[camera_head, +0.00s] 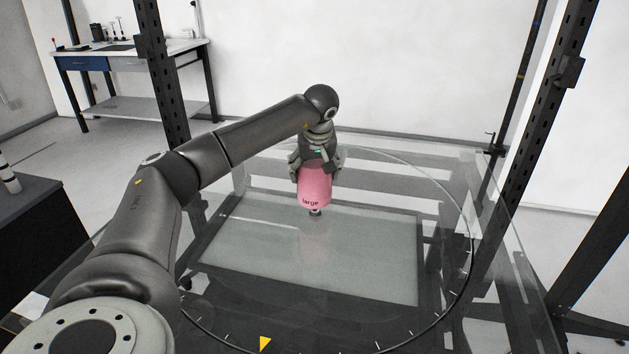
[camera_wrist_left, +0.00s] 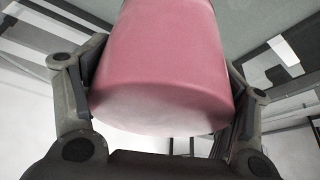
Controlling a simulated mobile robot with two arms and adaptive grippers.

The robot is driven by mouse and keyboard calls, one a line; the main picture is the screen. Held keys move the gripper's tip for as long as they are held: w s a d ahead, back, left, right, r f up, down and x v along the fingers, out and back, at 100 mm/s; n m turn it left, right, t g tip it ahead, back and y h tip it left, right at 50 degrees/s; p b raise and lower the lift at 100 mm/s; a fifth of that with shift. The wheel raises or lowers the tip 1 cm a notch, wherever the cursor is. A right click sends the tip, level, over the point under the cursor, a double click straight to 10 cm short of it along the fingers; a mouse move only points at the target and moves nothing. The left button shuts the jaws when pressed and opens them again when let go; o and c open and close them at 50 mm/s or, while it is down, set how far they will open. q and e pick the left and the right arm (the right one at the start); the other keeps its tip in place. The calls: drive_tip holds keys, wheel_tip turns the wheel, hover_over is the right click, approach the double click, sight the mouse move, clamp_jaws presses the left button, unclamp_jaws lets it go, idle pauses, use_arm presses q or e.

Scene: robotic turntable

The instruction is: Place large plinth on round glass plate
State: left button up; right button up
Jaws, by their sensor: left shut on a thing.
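The large plinth (camera_head: 315,184) is a pink, rounded block marked "large". My left gripper (camera_head: 316,170) is shut on it, with a finger on either side. The plinth also fills the middle of the left wrist view (camera_wrist_left: 165,70), between the two fingers of the left gripper (camera_wrist_left: 160,100). The round glass plate (camera_head: 400,215) is transparent, with a dark ring and tick marks at its edge. The plinth is over the plate's middle, and a faint pink reflection shows below it. I cannot tell whether its base touches the glass. My right gripper is not in view.
Dark upright posts (camera_head: 165,80) frame the turntable at left and right. A yellow triangular marker (camera_head: 265,343) is at the plate's near edge. A workbench (camera_head: 130,50) with small items stands at the back left. The visible plate around the plinth is bare.

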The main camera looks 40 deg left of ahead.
sight(317, 162)
use_arm(q)
drive_tip(key=shift+w+a+f, duration=0.3)
drive_tip(key=shift+w+f, duration=0.15)
drive_tip(key=shift+f, duration=0.2)
drive_tip(key=shift+f+p, duration=0.3)
drive_tip(key=shift+f, duration=1.25)
drive_tip(key=shift+f, duration=0.1)
drive_tip(key=o, duration=1.4)
drive_tip(key=v, duration=1.2)
drive_tip(key=shift+b, duration=0.35)
